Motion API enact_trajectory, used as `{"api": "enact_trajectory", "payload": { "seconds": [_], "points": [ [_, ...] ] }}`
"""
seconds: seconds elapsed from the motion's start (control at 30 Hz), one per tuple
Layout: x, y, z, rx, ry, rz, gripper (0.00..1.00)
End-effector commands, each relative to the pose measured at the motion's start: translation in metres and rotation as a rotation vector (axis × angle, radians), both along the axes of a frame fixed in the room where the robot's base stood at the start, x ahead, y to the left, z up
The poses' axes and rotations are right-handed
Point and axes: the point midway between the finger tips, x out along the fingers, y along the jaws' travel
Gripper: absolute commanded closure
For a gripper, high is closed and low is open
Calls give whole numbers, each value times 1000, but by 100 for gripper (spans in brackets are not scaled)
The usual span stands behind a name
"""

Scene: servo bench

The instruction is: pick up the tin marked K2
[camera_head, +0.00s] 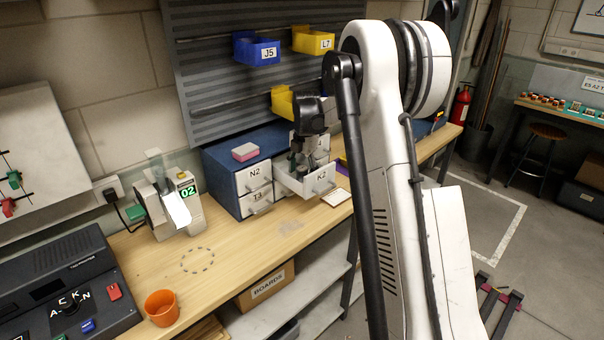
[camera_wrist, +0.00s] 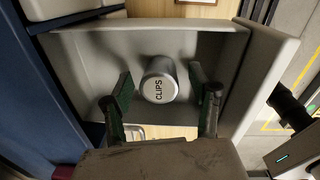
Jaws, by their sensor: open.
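A K2 label is on the front of an open drawer (camera_head: 321,181); I see no tin marked K2. In the wrist view a small grey tin (camera_wrist: 159,81) with a pale lid reading CLIPS stands in the open drawer (camera_wrist: 85,72). My gripper (camera_wrist: 161,90) is open, with one finger on each side of the tin. A gap shows between the tin and each finger. In the head view my gripper (camera_head: 298,166) reaches down into the drawer, and the tin is hidden there.
The drawer slides out from a blue cabinet (camera_head: 225,170) with drawers N2 and T3 (camera_head: 257,201). A pink block (camera_head: 245,152) lies on top. Blue bin J5 (camera_head: 257,51) and yellow bins hang above. An orange cup (camera_head: 161,308) stands front left. The middle bench is mostly clear.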

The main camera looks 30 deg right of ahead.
Motion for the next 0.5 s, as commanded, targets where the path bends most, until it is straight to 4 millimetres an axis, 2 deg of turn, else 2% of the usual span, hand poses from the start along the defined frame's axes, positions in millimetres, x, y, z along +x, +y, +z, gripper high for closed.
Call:
{"api": "enact_trajectory", "payload": {
  "seconds": [0.17,0.2,0.5],
  "points": [
    [0,0,0,0,0,0,44],
    [0,0,0,0,0,0,47],
    [0,0,0,0,0,0,87]
  ]
}}
